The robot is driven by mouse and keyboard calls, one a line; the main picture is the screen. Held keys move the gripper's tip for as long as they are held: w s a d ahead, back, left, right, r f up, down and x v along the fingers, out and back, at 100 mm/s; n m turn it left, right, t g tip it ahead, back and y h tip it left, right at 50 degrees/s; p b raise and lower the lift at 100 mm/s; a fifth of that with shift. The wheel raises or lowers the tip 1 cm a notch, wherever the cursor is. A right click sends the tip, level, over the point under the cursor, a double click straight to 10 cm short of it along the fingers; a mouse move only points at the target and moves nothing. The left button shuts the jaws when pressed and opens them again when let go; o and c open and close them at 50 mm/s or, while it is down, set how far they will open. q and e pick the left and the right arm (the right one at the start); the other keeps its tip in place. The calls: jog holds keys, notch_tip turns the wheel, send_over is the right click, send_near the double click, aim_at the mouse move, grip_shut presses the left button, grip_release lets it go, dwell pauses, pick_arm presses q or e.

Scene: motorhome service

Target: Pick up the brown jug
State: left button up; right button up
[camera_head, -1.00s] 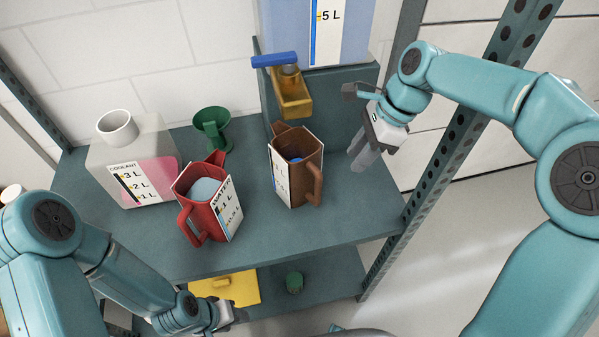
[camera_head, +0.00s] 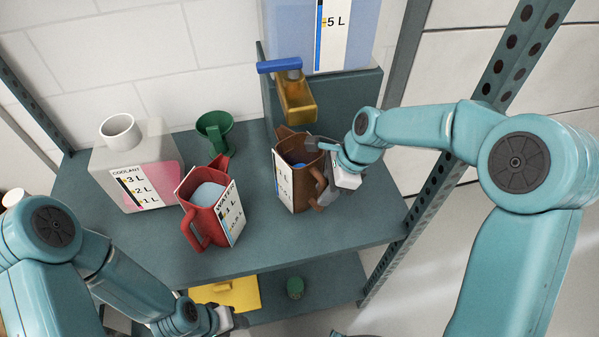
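The brown jug (camera_head: 296,183) stands upright on the shelf (camera_head: 290,238), with a white scale label on its left face and its handle on the right. A little blue shows inside it. My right gripper (camera_head: 325,190) is at the jug's handle, its fingers pointing down beside it. The fingers partly overlap the handle, and I cannot tell whether they have closed on it. My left gripper (camera_head: 230,322) is low at the bottom of the view, in front of the lower shelf and away from the jug; its fingers are too small to judge.
A red water jug (camera_head: 207,212) with pale blue liquid stands left of the brown jug. A coolant canister (camera_head: 135,170) and a green funnel (camera_head: 214,130) stand behind. A yellow tap (camera_head: 296,100) hangs above the brown jug. A perforated post (camera_head: 440,185) is at the right.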

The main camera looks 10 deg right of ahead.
jog(key=shift+a+f, duration=0.2)
jog(key=shift+f, duration=0.45)
grip_shut()
jog(key=shift+r, duration=0.1)
